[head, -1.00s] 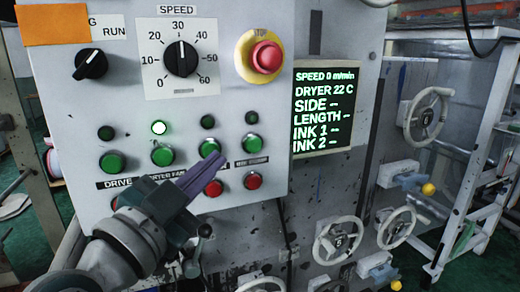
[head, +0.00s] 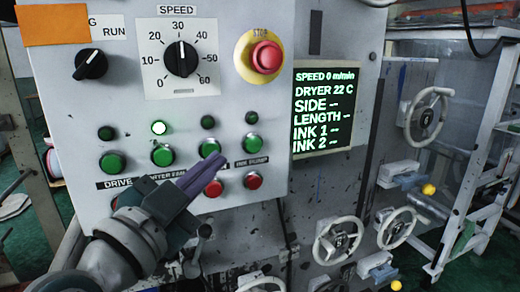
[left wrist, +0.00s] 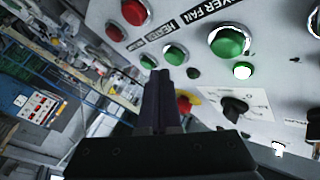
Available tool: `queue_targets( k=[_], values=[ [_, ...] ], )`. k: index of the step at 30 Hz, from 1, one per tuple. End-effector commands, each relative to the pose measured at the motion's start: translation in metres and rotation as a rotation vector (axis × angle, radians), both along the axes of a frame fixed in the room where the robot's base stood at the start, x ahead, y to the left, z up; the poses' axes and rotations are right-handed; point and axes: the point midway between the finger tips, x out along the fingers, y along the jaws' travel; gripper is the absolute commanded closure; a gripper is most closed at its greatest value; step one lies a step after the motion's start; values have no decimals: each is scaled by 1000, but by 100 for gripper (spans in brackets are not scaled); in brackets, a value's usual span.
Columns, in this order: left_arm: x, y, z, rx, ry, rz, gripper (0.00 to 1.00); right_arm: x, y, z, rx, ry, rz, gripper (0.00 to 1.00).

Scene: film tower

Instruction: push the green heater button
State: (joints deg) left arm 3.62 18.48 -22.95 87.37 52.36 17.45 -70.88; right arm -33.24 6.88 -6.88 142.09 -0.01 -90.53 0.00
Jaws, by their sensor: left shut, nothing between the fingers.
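The green heater button (head: 209,147) is the third green button from the left on the grey control panel (head: 225,215). Its lamp (head: 208,122) is dark. The red button (head: 213,188) of the same column sits below it. My left gripper (head: 217,160) is shut and empty, its fingertips just below the green button in the head view, covering the heater label. Contact cannot be told. In the left wrist view the green heater button (left wrist: 176,55) and HEATER label (left wrist: 183,22) show beside the fingertips (left wrist: 162,75). My right gripper is not in view.
Green dryer fan (head: 162,155) and ink pump (head: 252,142) buttons flank the heater button; the dryer fan lamp (head: 158,127) is lit. A red stop button (head: 266,57) and speed knob (head: 182,58) sit above. The display (head: 322,108) reads DRYER 22 C. Handwheels (head: 338,240) are at right.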

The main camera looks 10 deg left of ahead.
Motion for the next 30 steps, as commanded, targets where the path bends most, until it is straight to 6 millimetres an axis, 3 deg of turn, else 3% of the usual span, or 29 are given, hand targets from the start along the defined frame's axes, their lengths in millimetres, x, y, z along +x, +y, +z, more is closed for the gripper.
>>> queue_targets(
  k=[30],
  values=[
    [7,5,0,0,0,0,100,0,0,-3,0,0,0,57]
  ],
)
